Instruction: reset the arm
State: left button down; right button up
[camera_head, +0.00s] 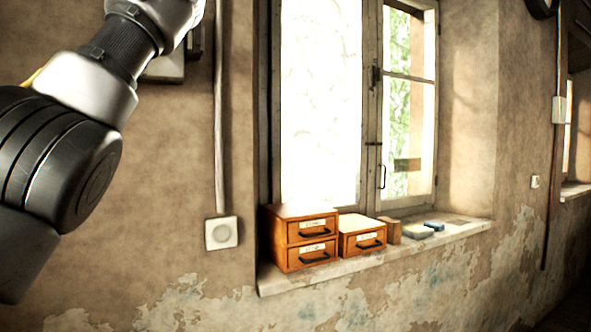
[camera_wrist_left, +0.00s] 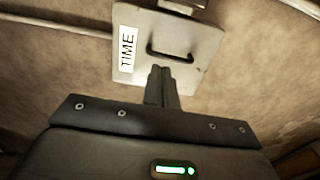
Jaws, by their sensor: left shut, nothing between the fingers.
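My left arm (camera_head: 85,85) rises from the left edge of the head view to its top edge, and its gripper is out of that view. In the left wrist view my left gripper (camera_wrist_left: 161,72) is shut and empty. Its fingertips lie in front of a pale metal box or plate (camera_wrist_left: 188,48), just below its dark handle (camera_wrist_left: 172,50). I cannot tell whether the fingertips touch it. A white label (camera_wrist_left: 129,38) on it reads TIME. My right gripper is not in view.
Two wooden drawer units, one taller (camera_head: 302,240) and one lower (camera_head: 361,238), stand on the window sill (camera_head: 440,238) with small blocks beside them. A wall switch (camera_head: 221,233) sits below a vertical pipe (camera_head: 219,120). The wall below the sill is clear.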

pick_arm(q)
jog(key=w+a+p, duration=0.1)
jog(key=w+a, duration=0.2)
jog(key=shift+w+a+f+p, duration=0.2)
jog(key=shift+w+a+p, duration=0.1)
jog(key=shift+p, duration=0.05)
jog(key=shift+s, duration=0.1)
